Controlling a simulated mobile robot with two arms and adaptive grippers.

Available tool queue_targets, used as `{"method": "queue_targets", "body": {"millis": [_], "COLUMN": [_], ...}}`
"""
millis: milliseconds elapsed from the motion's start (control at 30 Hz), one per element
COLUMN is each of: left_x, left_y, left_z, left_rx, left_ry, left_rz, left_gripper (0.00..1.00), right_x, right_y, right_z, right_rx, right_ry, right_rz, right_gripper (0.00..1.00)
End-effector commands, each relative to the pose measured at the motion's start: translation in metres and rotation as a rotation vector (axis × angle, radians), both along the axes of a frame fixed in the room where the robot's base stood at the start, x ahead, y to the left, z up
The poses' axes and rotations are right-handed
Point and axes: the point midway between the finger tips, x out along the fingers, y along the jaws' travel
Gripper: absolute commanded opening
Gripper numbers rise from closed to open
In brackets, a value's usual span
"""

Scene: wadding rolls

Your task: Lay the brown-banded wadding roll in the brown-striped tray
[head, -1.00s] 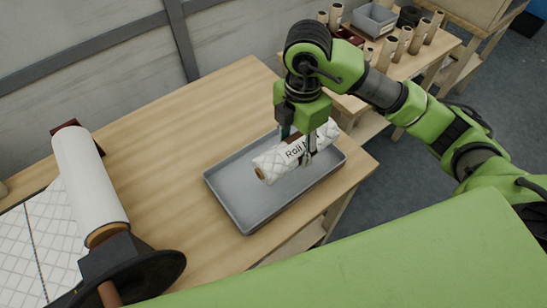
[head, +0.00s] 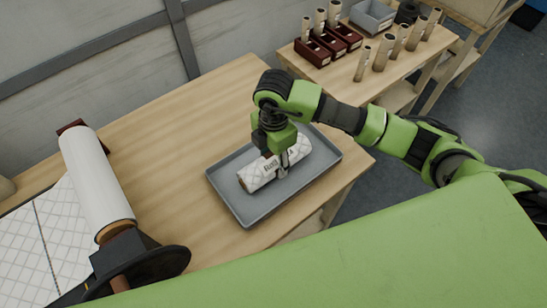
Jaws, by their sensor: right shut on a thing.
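A white quilted wadding roll (head: 257,178) with dark lettering and a brown core end is at the middle of a grey tray (head: 251,211). My right gripper (head: 277,164) is shut on the roll from above, around its middle. The roll lies along the tray, low inside its rim. I cannot tell whether it touches the floor of the tray. The gripper hides part of the roll, and no brown band shows clearly on it. No brown stripe shows on the visible sides of the tray. My left gripper is not in view.
The tray stands on a wooden table (head: 175,135) near its right edge. A large white roll on a holder (head: 97,185) and quilted sheet (head: 25,240) are at the left. A second table behind holds dark red boxes (head: 312,52), several cardboard tubes (head: 384,52) and a grey bin (head: 372,17).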

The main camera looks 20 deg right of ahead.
Motion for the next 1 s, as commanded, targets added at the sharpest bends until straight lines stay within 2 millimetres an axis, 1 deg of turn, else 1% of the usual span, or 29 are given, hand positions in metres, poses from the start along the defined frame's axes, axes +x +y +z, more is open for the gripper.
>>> {"method": "queue_targets", "body": {"millis": [100,133,167,200,500,600,667,767,1000], "left_x": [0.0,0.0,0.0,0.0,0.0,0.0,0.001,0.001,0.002], "left_y": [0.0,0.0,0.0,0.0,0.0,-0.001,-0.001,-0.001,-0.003], "left_z": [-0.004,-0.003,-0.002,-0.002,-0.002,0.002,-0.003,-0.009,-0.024], "left_rx": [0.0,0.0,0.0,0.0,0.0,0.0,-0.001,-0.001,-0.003], "left_ry": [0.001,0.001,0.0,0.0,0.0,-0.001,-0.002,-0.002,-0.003], "left_rz": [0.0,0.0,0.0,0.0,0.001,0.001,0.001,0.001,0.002], "left_gripper": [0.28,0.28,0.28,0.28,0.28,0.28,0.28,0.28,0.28], "right_x": [0.0,0.0,0.0,0.0,0.0,0.0,0.002,0.002,0.001], "right_y": [0.0,0.0,0.0,0.0,0.0,0.0,0.0,0.0,0.0], "right_z": [-0.004,-0.003,-0.002,-0.002,-0.002,0.003,0.007,0.024,0.078], "right_rx": [0.0,0.0,0.0,0.0,0.0,0.0,0.001,0.001,0.002], "right_ry": [0.0,-0.001,0.0,0.0,0.0,-0.001,-0.004,-0.006,-0.007], "right_rz": [0.0,0.0,0.0,0.0,0.0,0.0,0.0,0.001,0.002], "right_gripper": [0.24,0.51,0.58,0.62,0.62,0.62,0.62,0.62,0.62]}}
